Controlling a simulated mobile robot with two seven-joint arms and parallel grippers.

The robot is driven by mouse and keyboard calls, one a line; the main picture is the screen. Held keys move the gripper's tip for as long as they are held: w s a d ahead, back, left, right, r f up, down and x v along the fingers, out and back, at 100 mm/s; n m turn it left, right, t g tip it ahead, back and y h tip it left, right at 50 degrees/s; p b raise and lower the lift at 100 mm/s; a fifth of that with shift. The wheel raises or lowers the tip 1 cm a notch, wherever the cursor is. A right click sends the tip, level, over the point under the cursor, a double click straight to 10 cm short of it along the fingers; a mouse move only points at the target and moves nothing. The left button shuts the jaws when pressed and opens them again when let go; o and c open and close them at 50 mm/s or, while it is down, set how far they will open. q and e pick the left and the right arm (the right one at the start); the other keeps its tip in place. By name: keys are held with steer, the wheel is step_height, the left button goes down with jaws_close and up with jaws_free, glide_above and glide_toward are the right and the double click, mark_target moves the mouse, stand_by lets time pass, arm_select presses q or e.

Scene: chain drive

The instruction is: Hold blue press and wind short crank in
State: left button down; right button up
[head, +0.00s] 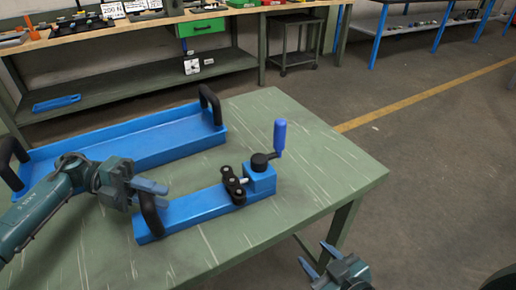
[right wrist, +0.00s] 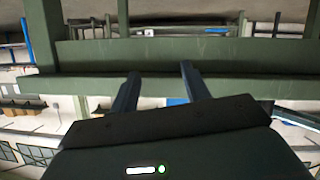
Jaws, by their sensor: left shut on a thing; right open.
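The blue press (head: 187,212) lies on the green table as a long blue bar with a black handle (head: 152,216) at its left end. A blue block (head: 260,180) with a black chain link piece (head: 233,186) beside it is at its right end. The short crank (head: 264,160) has a black hub on the block and an upright blue knob (head: 280,136). My left gripper (head: 150,190) is shut on the black handle. My right gripper (head: 320,261) is open and empty, off the table's front right edge, well apart from the crank; its fingers show in the right wrist view (right wrist: 158,88).
A large blue tray (head: 120,142) with two black handles lies behind the press on the green table (head: 310,180). The table is clear right of the crank. A workbench (head: 140,32) with tools stands at the back.

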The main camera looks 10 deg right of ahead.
steer(key=w+d+r+n+t, duration=0.3)
steer(key=w+d+r+n, duration=0.35)
steer(key=d+r, duration=0.25)
steer(key=w+d+r+n+t, duration=0.2)
steer(key=w+d+r+n, duration=0.3)
steer(key=d+r+n, duration=0.35)
steer(key=w+d+r+m+h, duration=0.1)
steer(key=w+d+m+h, duration=0.25)
steer(key=w, duration=0.65)
steer(key=w+a+f+n+g+y, duration=0.25)
steer(key=w+a+g, duration=0.5)
steer(key=a, duration=0.65)
step_height(320, 180, up, 16)
steer(key=n+g+h, duration=0.2)
steer(key=n+g, duration=0.9)
steer(key=n, duration=0.2)
glide_above(280, 133)
steer(key=w, duration=0.2)
steer(key=shift+s+d, duration=0.25)
step_height(280, 133, down, 12)
steer(key=shift+r, duration=0.1)
